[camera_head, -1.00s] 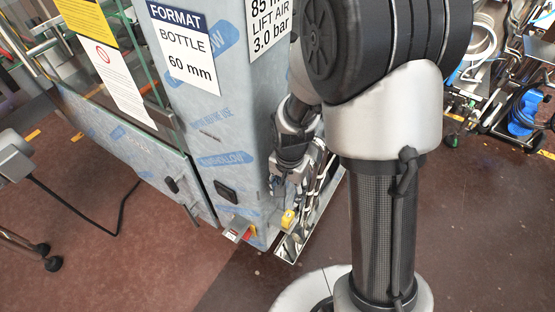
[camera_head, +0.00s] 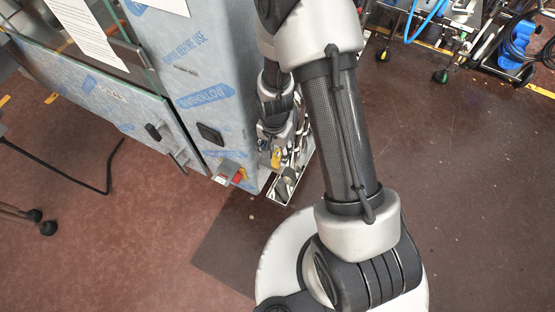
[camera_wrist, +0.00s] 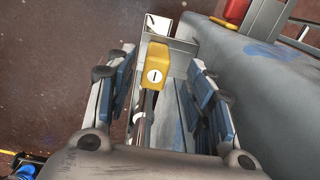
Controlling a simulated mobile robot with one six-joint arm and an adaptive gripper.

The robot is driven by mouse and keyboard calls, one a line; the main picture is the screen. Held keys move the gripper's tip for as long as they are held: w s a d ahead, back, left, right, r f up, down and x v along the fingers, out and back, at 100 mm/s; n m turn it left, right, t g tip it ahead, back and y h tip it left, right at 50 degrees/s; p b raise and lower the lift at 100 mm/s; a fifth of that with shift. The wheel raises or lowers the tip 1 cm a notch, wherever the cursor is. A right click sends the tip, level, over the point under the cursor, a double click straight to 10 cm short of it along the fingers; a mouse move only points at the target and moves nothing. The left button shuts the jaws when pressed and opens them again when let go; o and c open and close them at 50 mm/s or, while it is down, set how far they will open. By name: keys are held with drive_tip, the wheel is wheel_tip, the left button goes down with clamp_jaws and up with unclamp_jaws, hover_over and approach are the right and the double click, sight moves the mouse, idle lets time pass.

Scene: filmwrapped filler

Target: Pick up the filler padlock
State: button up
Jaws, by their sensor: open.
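A yellow padlock (camera_wrist: 155,66) with a round white label marked with a dark stroke shows in the wrist view. It sits between the fingertips of my gripper (camera_wrist: 161,62), which is open with blue-padded fingers on either side; I cannot tell whether either finger touches it. In the head view, the padlock (camera_head: 276,158) is a small yellow patch just below my gripper (camera_head: 272,138), beside the wrapped machine's corner. The padlock's shackle is not clear in either view.
The film-wrapped machine (camera_head: 200,60) stands close to my gripper. A red part (camera_head: 239,175) with a grey handle juts from its lower corner. A metal tray (camera_head: 281,196) holding items is under the gripper.

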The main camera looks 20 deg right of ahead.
sight(277, 155)
drive_tip(key=f+b, duration=0.1)
drive_tip(key=f, duration=0.1)
drive_tip(key=d+f+b, duration=0.1)
drive_tip(key=f, duration=0.1)
drive_tip(key=shift+w+f, duration=0.1)
drive_tip(key=shift+f, duration=0.55)
drive_tip(key=shift+r, duration=0.1)
drive_tip(key=shift+c, duration=0.2)
clamp_jaws()
